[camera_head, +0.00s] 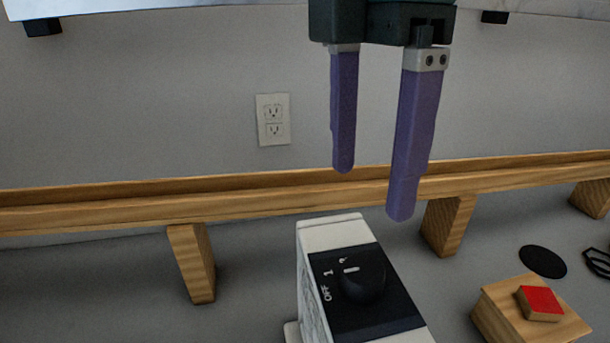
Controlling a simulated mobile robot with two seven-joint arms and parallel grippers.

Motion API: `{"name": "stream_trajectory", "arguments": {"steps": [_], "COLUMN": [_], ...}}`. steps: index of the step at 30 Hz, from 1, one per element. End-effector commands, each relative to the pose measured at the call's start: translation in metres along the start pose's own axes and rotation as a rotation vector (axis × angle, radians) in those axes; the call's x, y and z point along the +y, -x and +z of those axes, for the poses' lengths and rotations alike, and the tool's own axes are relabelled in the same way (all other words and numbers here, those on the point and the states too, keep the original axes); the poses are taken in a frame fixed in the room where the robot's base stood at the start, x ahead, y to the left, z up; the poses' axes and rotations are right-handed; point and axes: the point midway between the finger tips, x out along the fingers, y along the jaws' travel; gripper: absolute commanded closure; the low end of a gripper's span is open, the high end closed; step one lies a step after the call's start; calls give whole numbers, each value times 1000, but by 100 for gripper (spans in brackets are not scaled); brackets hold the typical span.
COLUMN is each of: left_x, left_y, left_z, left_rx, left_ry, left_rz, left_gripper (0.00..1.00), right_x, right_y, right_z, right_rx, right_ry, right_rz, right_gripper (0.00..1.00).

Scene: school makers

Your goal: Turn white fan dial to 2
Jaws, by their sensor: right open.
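The white fan (337,228) stands at the bottom middle, cut off by the lower edge, with a black panel on its top. A black dial (362,281) sits on this panel. White marks OFF, 1 and 2 show beside it, the 2 hard to read. The dial's white pointer line lies near the marks 1 and 2; I cannot tell exactly which it points at. My right gripper (375,192) hangs from the top, its two purple fingers open and empty, pointing down. It appears above the dial and apart from it. My left gripper is not in view.
A wooden rail (100,207) on wooden blocks (190,262) runs behind the fan. A wooden block (492,309) with a red-topped piece (541,302) stands right of it. A black disc (543,261) lies behind that. A wall outlet (273,119) is at the back.

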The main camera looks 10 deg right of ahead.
Motion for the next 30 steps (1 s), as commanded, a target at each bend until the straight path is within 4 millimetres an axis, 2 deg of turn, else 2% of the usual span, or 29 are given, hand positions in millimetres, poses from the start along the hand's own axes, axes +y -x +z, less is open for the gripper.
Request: {"name": "stream_trajectory", "arguments": {"steps": [9, 15, 20, 27, 30], "left_x": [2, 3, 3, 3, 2], "left_y": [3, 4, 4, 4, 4], "left_z": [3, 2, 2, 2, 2], "left_rx": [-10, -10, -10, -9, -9], "left_ry": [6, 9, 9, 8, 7], "left_rz": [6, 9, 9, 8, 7], "left_gripper": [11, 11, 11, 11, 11], "right_x": [-1, -1, 0, 0, 0], "right_y": [-56, -85, -94, -95, -95], "right_z": [0, 0, 0, -1, -1], "right_rx": [1, 0, 0, 1, 1], "right_ry": [0, 0, 1, 1, 1], "right_rz": [-4, -1, 1, 2, 2], "right_gripper": [20, 20, 20, 20, 31]}}
